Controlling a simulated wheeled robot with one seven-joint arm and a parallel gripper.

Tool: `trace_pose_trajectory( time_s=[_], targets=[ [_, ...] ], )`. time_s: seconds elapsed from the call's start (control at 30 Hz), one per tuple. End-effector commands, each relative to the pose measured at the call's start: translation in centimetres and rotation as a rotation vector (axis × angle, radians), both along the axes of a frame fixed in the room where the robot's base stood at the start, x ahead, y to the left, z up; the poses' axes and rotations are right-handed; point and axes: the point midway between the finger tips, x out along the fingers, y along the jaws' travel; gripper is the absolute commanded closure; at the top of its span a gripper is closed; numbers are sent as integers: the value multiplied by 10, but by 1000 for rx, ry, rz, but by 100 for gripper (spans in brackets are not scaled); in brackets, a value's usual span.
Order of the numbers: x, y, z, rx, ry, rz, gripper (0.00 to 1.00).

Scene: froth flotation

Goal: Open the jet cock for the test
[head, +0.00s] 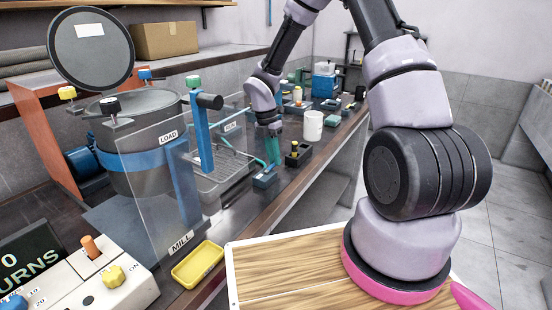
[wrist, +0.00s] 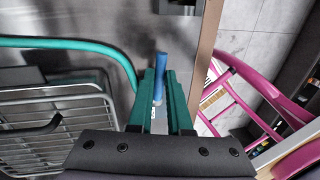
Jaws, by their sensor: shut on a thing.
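My gripper (head: 272,158) reaches down at the bench's front edge, beside the wire rack. In the wrist view its green fingers (wrist: 161,80) are shut on a blue handle (wrist: 160,68), which looks like the jet cock's lever. The handle's top end sticks out past the fingertips. A teal hose (wrist: 60,42) runs in from the left toward the fingers. The fingers hide most of the cock, so I cannot tell how far its lever is turned.
A wire drying rack (wrist: 55,125) lies just left of the gripper. A clear guard (head: 150,190) and mill drum (head: 138,130) are at the left. A pink-framed thing (wrist: 240,90) stands beyond the bench edge.

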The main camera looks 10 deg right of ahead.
Motion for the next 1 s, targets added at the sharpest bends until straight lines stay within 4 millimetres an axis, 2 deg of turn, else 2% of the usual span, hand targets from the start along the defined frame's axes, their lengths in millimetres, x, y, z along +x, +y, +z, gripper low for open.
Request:
trace_pose_trajectory(
  time_s=[0.3, 0.73, 0.77, 0.8, 0.83, 1.0],
  targets=[
    [3, 3, 1, -1, -3, 75, 100],
    [4, 3, 1, 1, -3, 83, 100],
    [4, 3, 1, 1, -3, 83, 72],
    [4, 3, 1, 1, -3, 83, 56],
    [4, 3, 1, 0, -4, 82, 53],
    [3, 3, 0, 0, -1, 82, 53]
  ],
)
